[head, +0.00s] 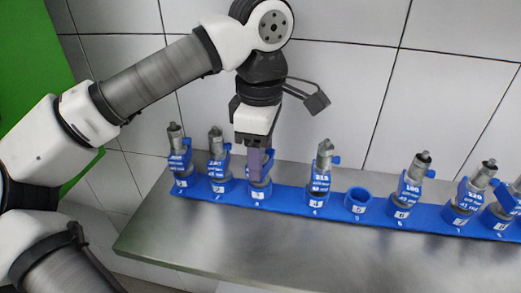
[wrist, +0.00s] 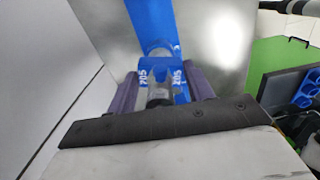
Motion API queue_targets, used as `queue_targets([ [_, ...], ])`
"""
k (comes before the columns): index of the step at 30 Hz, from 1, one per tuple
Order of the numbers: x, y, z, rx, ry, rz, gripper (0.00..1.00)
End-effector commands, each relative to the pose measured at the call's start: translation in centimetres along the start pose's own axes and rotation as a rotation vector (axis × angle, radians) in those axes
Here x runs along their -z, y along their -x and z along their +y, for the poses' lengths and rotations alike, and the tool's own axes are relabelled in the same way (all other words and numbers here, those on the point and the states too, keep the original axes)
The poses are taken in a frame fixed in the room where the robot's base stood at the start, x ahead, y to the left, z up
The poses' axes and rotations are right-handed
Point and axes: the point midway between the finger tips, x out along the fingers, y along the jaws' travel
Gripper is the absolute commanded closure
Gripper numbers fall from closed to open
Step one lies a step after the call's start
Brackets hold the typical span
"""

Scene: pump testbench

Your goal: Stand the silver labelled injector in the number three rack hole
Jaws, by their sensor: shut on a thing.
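The blue rack (head: 290,206) lies along the metal bench, with numbered cups in a row. My gripper (head: 255,168) points down over the third cup (head: 260,190), its purple fingers shut on an injector. The injector is mostly hidden behind the fingers in the head view; a bit of its blue label (head: 270,162) shows beside them. In the wrist view, the silver injector (wrist: 159,95) with blue label flaps reading about 205 sits between the two fingers (wrist: 159,92). It looks upright, in line with the cup; I cannot tell whether it rests fully down inside.
Injectors stand close by on the left, in cups one (head: 178,160) and two (head: 217,165). Another stands in cup four (head: 322,165). Cup five (head: 357,198) is empty. Several more fill the right end. A tiled wall (head: 340,80) rises behind; the front of the bench (head: 250,240) is clear.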

Motion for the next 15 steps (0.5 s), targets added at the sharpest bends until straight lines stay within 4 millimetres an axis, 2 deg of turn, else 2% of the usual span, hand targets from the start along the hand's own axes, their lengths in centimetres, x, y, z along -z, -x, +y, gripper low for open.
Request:
queue_targets([
  [12, -0.01, -0.45, 0.00, 0.000, 0.000, 0.000, 0.82],
  [13, -0.01, -0.45, 0.00, 0.000, 0.000, 0.000, 0.47],
  [15, -0.01, -0.45, 0.00, 0.000, 0.000, 0.000, 0.38],
])
